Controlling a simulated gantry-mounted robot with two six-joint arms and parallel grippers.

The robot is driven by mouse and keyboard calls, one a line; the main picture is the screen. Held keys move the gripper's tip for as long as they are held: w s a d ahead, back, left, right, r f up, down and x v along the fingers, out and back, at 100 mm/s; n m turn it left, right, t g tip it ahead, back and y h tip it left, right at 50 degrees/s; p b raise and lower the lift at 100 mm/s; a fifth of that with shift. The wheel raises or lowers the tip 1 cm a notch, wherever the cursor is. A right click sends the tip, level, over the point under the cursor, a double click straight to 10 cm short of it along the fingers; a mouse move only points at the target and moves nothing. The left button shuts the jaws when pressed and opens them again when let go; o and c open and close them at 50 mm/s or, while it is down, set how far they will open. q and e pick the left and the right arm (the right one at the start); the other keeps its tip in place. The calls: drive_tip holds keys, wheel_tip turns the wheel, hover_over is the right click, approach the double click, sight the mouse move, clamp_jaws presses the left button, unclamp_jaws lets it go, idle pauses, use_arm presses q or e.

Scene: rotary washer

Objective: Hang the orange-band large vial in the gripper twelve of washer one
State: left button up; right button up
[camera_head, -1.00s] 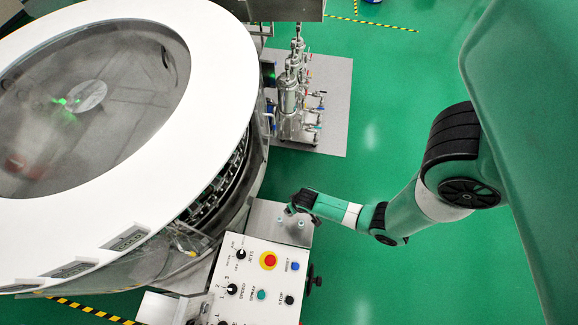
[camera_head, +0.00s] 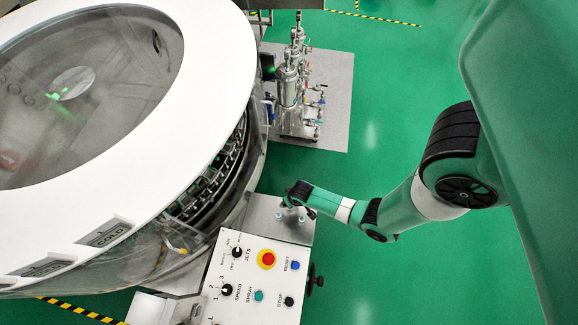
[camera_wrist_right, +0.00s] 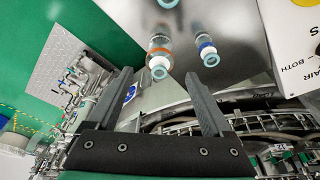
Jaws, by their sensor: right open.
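In the right wrist view, the orange-band vial (camera_wrist_right: 160,58) stands on the metal shelf with its pale blue cap towards me. It is just beyond my right fingertips, roughly centred between them. My right gripper (camera_wrist_right: 158,77) is open and empty. In the head view my right gripper (camera_head: 293,197) is over the shelf (camera_head: 262,212) beside the control panel; the vials there are too small to tell apart. Washer one, the large round machine with a white ring lid (camera_head: 215,70), is at the left, its row of grippers (camera_head: 215,175) showing under the rim. My left gripper is out of view.
The control panel (camera_head: 245,290) borders the shelf. A pump unit (camera_head: 297,90) stands behind. Green floor at the right is clear.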

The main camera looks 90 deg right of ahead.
drive_tip(key=b+x, duration=0.2)
drive_tip(key=x, duration=0.1)
drive_tip(key=shift+s+f, duration=0.1)
drive_tip(key=shift+f, duration=0.15)
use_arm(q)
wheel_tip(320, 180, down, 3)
use_arm(e)
drive_tip(key=shift+r, duration=0.1)
clamp_jaws()
use_arm(q)
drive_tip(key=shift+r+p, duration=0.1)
drive_tip(key=shift+p, duration=0.2)
use_arm(e)
drive_tip(key=shift+r, duration=0.1)
